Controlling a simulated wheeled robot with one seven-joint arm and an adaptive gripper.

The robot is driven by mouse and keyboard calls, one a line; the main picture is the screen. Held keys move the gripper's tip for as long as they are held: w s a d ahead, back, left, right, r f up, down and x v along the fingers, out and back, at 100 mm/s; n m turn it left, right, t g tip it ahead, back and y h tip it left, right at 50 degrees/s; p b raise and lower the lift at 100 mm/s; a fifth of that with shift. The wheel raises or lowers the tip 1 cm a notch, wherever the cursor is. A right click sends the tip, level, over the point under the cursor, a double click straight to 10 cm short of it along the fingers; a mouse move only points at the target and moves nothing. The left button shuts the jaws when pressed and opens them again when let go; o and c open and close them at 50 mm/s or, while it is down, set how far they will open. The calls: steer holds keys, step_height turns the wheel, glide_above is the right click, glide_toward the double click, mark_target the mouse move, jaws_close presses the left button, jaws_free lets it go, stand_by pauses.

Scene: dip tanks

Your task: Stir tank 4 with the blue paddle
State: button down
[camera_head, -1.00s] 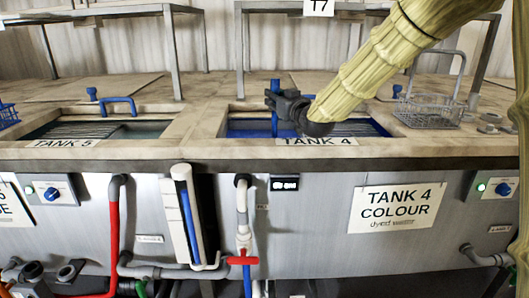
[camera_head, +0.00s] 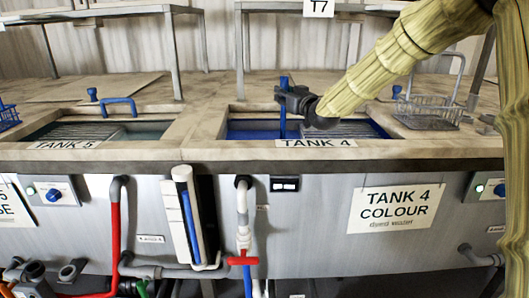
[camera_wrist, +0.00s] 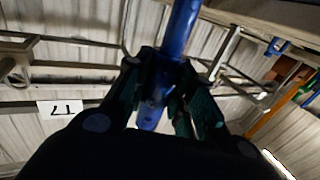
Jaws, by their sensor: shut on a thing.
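My gripper (camera_head: 287,99) is over tank 4 and shut on the blue paddle (camera_head: 283,126). The paddle stands about upright, its shaft reaching down into the tank opening; its lower end is hidden. In the wrist view the blue shaft (camera_wrist: 180,32) passes between the fingers (camera_wrist: 172,95). Tank 4 (camera_head: 237,130) is open, with blue liquid showing and a "TANK 4" label on its front rim. A sign (camera_head: 395,207) below reads "TANK 4 COLOUR, dyed water".
Tank 5 (camera_head: 75,130) lies to the left, open, with a blue handle (camera_head: 118,102) at its back. A wire basket (camera_head: 432,105) stands right of tank 4. Metal frames (camera_head: 206,50) rise behind. Pipes and a red valve (camera_head: 243,260) are on the front panel.

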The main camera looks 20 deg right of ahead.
steer(key=w+a, duration=0.6)
steer(key=a, duration=0.6)
steer(key=shift+s+a+b, duration=1.1)
steer(key=shift+s+b, duration=0.2)
steer(key=shift+s, duration=3.05)
steer(key=w+d, duration=0.2)
steer(key=d, duration=0.5)
steer(key=shift+w+d+p, duration=0.25)
steer(key=shift+w+p, duration=0.05)
steer(key=shift+p, duration=0.1)
step_height(320, 180, up, 21)
steer(key=p, duration=1.1)
steer(key=shift+f, duration=0.1)
